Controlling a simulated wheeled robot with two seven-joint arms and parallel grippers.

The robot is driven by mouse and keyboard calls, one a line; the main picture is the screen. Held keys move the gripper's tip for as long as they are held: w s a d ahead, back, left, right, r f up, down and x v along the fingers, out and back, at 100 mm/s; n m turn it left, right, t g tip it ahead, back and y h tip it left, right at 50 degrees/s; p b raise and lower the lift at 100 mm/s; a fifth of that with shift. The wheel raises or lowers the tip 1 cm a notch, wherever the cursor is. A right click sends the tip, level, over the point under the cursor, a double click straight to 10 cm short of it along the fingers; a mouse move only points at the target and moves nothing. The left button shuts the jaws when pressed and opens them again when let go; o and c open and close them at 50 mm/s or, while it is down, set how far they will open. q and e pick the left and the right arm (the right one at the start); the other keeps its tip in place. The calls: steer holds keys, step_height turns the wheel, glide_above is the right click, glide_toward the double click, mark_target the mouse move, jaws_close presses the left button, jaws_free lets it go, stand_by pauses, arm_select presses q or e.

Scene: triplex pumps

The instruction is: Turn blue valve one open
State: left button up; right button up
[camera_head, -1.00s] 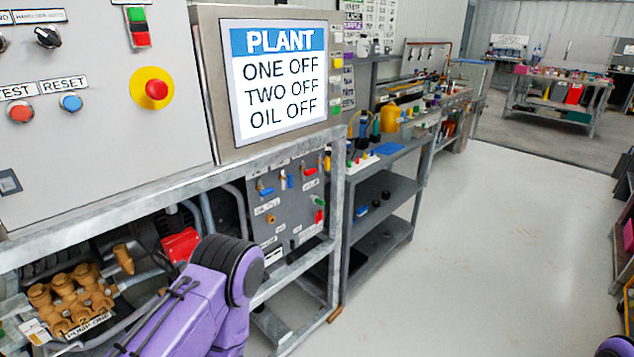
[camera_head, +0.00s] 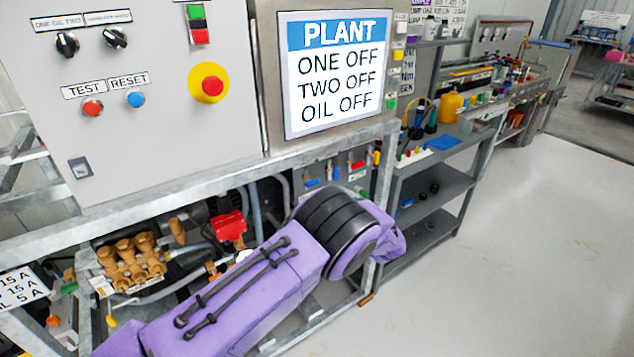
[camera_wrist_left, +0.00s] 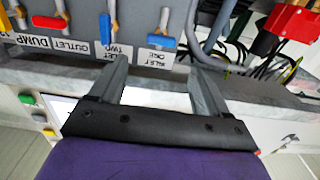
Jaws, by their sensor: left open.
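In the left wrist view, a blue valve handle (camera_wrist_left: 162,39) sits above a label reading INLET ONE. A second blue handle (camera_wrist_left: 106,30) is left of it, by a label ending in TWO. My left gripper (camera_wrist_left: 160,64) is open and empty, its two fingers spread below the INLET ONE label and apart from the handle. In the head view my purple arm covers much of the valve panel and hides the left gripper. Small blue handles (camera_head: 335,172) show above the arm there. My right gripper is in neither view.
A red handle (camera_wrist_left: 47,22) is left of the blue ones. A red fitting (camera_wrist_left: 292,20) with cables is at right. A galvanised frame rail (camera_head: 190,185) runs above the valves. The plant screen (camera_head: 338,75) reads ONE OFF, TWO OFF, OIL OFF. The floor (camera_head: 520,260) is clear.

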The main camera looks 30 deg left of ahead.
mark_target(312, 183)
arm_select(q)
steer(key=p+x, duration=0.1)
steer(key=x, duration=0.7)
steer(key=shift+a, duration=0.4)
steer(key=shift+w+f, duration=0.1)
steer(key=shift+w, duration=0.05)
steer(key=c, duration=1)
